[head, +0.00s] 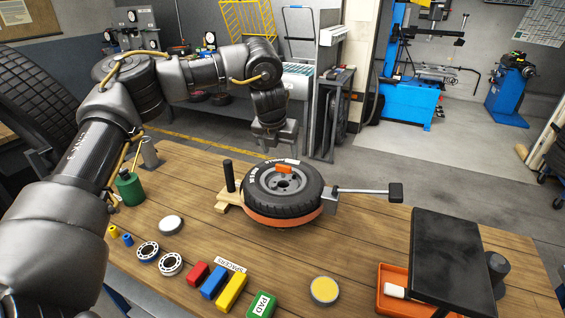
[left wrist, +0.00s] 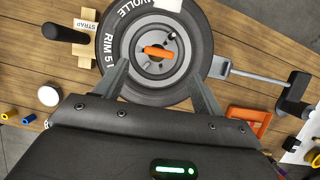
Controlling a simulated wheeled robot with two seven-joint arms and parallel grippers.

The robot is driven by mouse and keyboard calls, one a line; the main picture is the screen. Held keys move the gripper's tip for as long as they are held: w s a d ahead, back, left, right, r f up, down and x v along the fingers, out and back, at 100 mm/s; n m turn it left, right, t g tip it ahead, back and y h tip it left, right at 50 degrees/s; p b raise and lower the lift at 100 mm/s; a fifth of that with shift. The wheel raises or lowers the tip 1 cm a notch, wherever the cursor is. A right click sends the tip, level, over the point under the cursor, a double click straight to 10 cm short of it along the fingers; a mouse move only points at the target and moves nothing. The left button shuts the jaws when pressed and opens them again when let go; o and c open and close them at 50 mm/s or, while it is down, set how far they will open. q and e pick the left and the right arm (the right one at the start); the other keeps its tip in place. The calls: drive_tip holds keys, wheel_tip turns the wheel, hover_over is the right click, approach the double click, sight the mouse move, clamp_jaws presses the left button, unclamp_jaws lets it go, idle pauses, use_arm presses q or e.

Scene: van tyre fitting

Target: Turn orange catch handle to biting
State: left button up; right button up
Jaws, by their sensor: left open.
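The orange catch handle (head: 284,169) is a short bar on the hub of the grey rim, inside a black tyre (head: 262,191). In the left wrist view the handle (left wrist: 158,52) lies nearly level across the picture, near the rim's middle. My left gripper (head: 278,138) hangs above the far side of the tyre in the head view. It is open and empty; in the wrist view its two fingers (left wrist: 158,70) are spread over the rim, with the handle between and slightly beyond their tips. My right gripper is not in view.
An orange band (head: 285,218) rings the tyre's base. A black upright post (head: 229,176) stands left of it, and a grey lever with a black pad (head: 396,193) sticks out right. Coloured blocks (head: 213,282) lie in front. A black panel (head: 446,255) stands over an orange tray.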

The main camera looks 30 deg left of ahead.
sight(283, 165)
use_arm(q)
drive_tip(key=p+x, duration=0.1)
drive_tip(key=x, duration=0.6)
drive_tip(key=shift+w+f, duration=0.1)
drive_tip(key=shift+f, duration=0.1)
drive_tip(key=shift+c, duration=0.3)
drive_tip(key=c, duration=0.9)
